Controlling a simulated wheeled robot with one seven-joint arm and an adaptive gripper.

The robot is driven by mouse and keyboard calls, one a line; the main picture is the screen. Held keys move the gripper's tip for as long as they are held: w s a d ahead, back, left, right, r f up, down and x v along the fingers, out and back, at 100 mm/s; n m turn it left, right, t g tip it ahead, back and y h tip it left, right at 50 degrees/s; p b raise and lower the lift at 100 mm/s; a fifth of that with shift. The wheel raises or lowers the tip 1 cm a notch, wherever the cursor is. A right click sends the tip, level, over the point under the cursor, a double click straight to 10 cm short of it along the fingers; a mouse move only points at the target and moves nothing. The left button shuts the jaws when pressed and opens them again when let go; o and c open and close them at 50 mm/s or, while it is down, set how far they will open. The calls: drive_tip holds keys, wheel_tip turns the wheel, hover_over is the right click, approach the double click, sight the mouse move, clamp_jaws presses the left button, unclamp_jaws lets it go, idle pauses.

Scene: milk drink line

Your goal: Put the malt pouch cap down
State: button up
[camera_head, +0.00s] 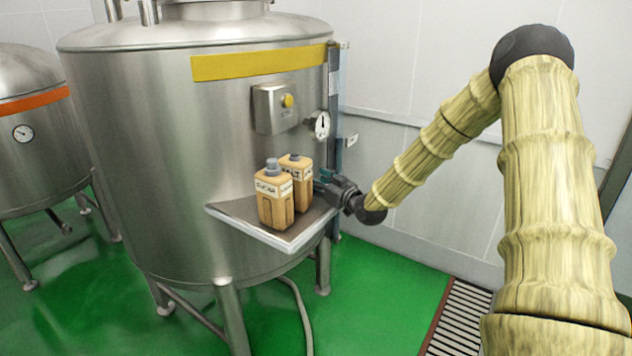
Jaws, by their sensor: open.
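The malt pouch (301,174) is a tan container with a white label, standing upright on the shelf behind and to the right of a similar tan pouch. A small grey piece (294,157) shows on its top; I cannot tell whether it is the cap or a bare spout. My gripper (322,181) is at the right of the malt pouch, above the shelf's right edge. It is open, with dark fingers and a bit of teal. I see no separate cap in it or on the shelf, though the pouches and fingers may hide one.
The front tan pouch (274,203) has a grey cap and stands close to the malt pouch. The metal shelf (238,220) is fixed to a large steel tank (150,160) and has bare room at its left. A control box (274,109) and gauge (320,124) sit above.

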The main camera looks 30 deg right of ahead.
drive_tip(key=s+d+b, duration=0.1)
drive_tip(key=s, duration=1)
drive_tip(key=shift+s+r+b, duration=0.15)
drive_tip(key=shift+r+b, duration=0.15)
drive_tip(key=shift+b, duration=0.05)
